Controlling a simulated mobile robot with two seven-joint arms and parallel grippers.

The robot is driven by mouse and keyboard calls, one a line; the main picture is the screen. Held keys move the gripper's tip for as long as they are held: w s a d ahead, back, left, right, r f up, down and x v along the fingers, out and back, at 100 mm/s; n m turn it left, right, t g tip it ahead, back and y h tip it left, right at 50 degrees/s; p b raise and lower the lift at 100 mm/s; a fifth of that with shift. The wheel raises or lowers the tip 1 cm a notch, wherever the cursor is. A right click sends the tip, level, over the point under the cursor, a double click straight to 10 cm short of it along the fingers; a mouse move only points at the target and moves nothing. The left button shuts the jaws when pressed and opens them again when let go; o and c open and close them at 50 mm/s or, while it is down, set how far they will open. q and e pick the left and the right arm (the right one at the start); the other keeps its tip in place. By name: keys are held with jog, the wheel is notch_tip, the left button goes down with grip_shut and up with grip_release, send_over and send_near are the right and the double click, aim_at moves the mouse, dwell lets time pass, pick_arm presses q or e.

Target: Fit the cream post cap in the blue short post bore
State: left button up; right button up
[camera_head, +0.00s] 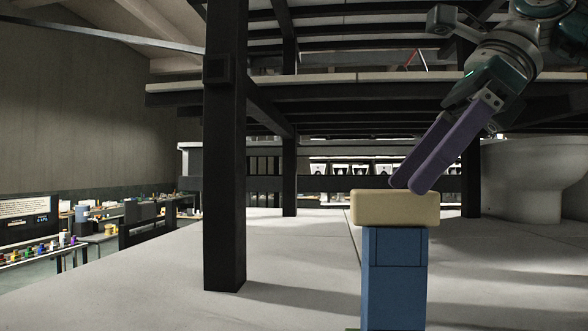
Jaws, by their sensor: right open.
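The cream post cap (395,210) lies level on top of the blue short post (394,285) at the lower right of centre. It overhangs the post on both sides, and the bore is hidden beneath it. I cannot tell how deep the cap sits. My right gripper (408,185) comes in from the upper right with two purple fingers. It is open, and its tips are just above the cap's top edge in the picture, with nothing between them. Whether the tips touch the cap is unclear. My left gripper is out of view.
A thick dark upright (225,180) stands to the left of the post. Thinner dark uprights stand behind. Dark beams and a pale shelf (290,80) run overhead. A large white basin-like piece (535,180) stands at the right. The pale deck (300,270) is clear around the post.

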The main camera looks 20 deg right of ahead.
jog(key=shift+p+v, duration=1.35)
jog(key=shift+v, duration=1.2)
